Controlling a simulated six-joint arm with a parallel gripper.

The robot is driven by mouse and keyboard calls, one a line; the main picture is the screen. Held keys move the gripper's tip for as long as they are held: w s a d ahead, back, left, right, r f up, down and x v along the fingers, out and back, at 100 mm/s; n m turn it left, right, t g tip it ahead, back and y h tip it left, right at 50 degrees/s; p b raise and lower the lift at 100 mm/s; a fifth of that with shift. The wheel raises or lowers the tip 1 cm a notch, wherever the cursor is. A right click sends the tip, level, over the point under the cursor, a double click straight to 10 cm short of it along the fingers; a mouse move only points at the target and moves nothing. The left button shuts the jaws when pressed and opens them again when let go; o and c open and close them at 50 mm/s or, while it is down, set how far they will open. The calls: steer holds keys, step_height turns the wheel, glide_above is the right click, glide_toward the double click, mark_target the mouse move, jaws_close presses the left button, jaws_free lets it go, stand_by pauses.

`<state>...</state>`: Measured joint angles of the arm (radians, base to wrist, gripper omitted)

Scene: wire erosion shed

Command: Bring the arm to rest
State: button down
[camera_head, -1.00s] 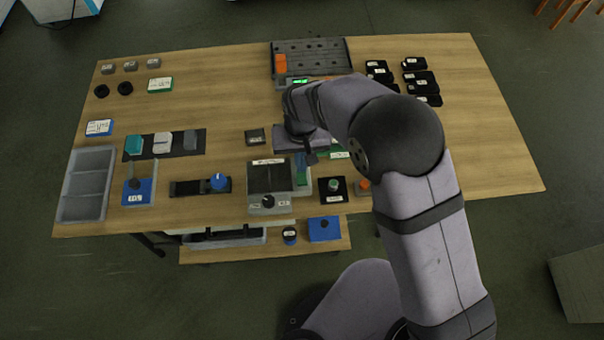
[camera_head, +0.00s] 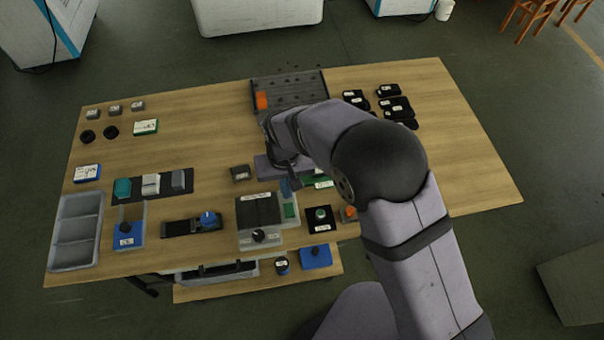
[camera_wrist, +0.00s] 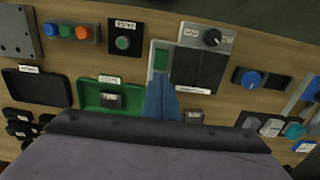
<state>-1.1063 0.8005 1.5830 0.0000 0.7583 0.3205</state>
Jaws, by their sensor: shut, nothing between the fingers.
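My gripper (camera_head: 286,188) hangs over the middle of the workbench (camera_head: 215,120), just behind a grey box with a black top and knob (camera_head: 259,236). Its blue fingers are together with nothing between them; they also show in the wrist view (camera_wrist: 161,98), pointing towards the green-marked part beside that box. The fingers look above the bench; the exact height cannot be told. My arm reaches in from the right and hides part of the bench behind it.
A green tray (camera_wrist: 90,90) with a grey block and a black tray (camera_wrist: 22,88) lie near the gripper. A dark rack (camera_head: 306,87) stands at the back, black pieces (camera_head: 397,104) at back right, a grey bin (camera_head: 75,255) at left. The bench's right side is clear.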

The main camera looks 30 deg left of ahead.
steer(key=s+d+f+n+g+h, duration=0.1)
steer(key=s+d+n, duration=0.15)
steer(key=d, duration=0.45)
steer(key=s+d+f+n+g+h, duration=0.1)
steer(key=s+d+f+h, duration=0.1)
steer(key=s+d, duration=0.35)
steer(key=w+d+r+m+y, duration=0.1)
steer(key=w+d+r+m, duration=0.2)
steer(key=d, duration=0.7)
steer(key=w+d+r+m+t+y, duration=0.1)
steer(key=w+d+r+m, duration=0.2)
steer(key=d, duration=0.6)
steer(key=w+d+r+m+t+y, duration=0.1)
steer(key=w+d+r+m, duration=0.2)
steer(key=d+r+m, duration=0.3)
steer(key=shift+d+r, duration=0.95)
steer(key=shift+d, duration=1.4)
steer(key=shift+m, duration=0.25)
